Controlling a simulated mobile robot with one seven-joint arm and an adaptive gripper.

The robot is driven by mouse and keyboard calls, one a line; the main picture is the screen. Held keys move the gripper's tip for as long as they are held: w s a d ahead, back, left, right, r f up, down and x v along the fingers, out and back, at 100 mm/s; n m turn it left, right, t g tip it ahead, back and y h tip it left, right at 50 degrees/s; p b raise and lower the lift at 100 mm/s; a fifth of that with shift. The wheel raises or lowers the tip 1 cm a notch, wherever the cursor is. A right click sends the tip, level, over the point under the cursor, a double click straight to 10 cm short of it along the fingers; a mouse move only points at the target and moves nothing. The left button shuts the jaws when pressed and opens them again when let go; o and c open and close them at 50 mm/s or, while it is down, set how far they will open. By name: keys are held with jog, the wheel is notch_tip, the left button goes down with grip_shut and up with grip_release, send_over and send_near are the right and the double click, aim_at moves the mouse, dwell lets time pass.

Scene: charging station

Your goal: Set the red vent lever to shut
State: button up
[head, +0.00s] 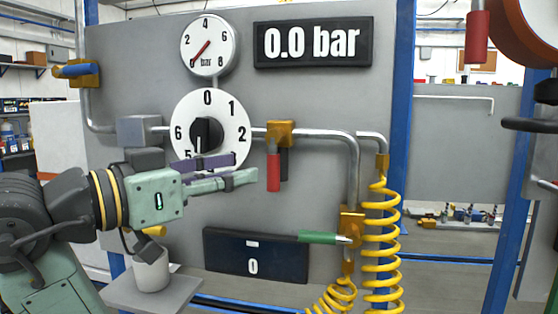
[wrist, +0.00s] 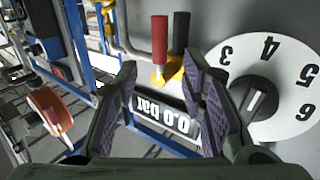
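The red vent lever (head: 273,172) hangs straight down from a yellow valve body (head: 280,132) on the pipe across the grey panel. A dark bar stands beside it. In the wrist view the red lever (wrist: 160,40) and yellow body (wrist: 172,70) show beyond my fingertips, roughly in line with the gap between them. My gripper (head: 246,168) is just left of the lever in the head view, in front of the lower dial. In the wrist view my gripper (wrist: 160,66) has its purple-padded fingers apart, with nothing between them. I see no contact with the lever.
The numbered dial (head: 238,115) with a black knob is close behind my gripper. A pressure display (head: 313,43) reads 0.0 bar. A white cup (head: 151,272) stands on a shelf.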

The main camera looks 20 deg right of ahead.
aim_at(268, 165)
jog(key=p+x, duration=0.2)
jog(key=x, duration=0.6)
jog(key=shift+w+d, duration=0.1)
jog(key=shift+d, duration=0.2)
jog(key=shift+c, duration=0.4)
grip_shut()
